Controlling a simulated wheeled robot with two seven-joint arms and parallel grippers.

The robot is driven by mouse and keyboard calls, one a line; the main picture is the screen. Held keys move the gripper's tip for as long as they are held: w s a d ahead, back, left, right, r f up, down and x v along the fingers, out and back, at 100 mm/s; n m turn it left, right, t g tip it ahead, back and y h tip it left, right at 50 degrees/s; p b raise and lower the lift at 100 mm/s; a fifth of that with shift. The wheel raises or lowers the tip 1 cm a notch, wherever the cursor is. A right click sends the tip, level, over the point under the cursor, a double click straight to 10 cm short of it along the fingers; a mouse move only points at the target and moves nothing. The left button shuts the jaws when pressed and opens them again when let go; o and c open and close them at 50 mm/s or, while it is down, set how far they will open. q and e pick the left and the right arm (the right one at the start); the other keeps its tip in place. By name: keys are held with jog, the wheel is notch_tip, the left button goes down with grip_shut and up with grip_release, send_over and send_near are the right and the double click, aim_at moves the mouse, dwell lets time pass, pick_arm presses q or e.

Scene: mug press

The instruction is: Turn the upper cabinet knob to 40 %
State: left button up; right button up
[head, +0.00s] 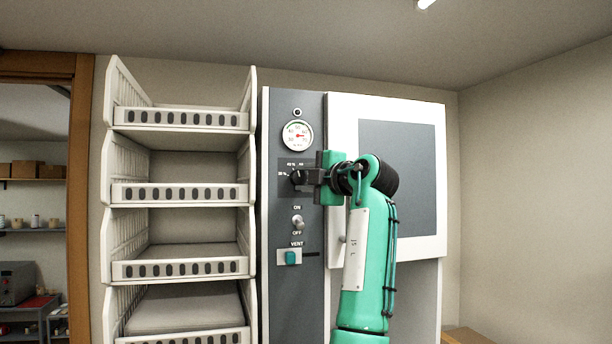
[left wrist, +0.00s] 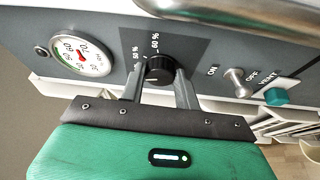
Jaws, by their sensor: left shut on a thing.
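The upper cabinet knob (head: 296,177) is black and round, on the dark grey panel below the dial gauge. It also shows in the left wrist view (left wrist: 159,68), with white percent labels beside it; 50 % and 60 % seem readable there. My left gripper (head: 304,178) reaches it from the right in the head view. In the left wrist view the two fingers (left wrist: 160,84) are shut on opposite sides of the knob. A short pale mark shows on the knob's face, but I cannot tell its exact setting. My right gripper is in neither view.
The gauge (head: 297,135) has a red needle. Below the knob are an ON/OFF toggle (head: 297,222) and a teal VENT knob (head: 291,258). A white cabinet door (head: 436,170) with a grey window is behind my arm. White shelf bins (head: 180,194) stand left of the panel.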

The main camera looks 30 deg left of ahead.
pick_arm(q)
jog(key=shift+r+n+h+p, duration=0.1)
jog(key=shift+n+h+p, duration=0.2)
jog(key=shift+n, duration=0.4)
jog(key=o, duration=1)
jog(key=shift+s+d, duration=0.1)
jog(key=shift+d, duration=0.25)
jog(key=shift+b+v, duration=2.8)
jog(key=shift+v, duration=3.75)
jog(key=shift+r, duration=0.1)
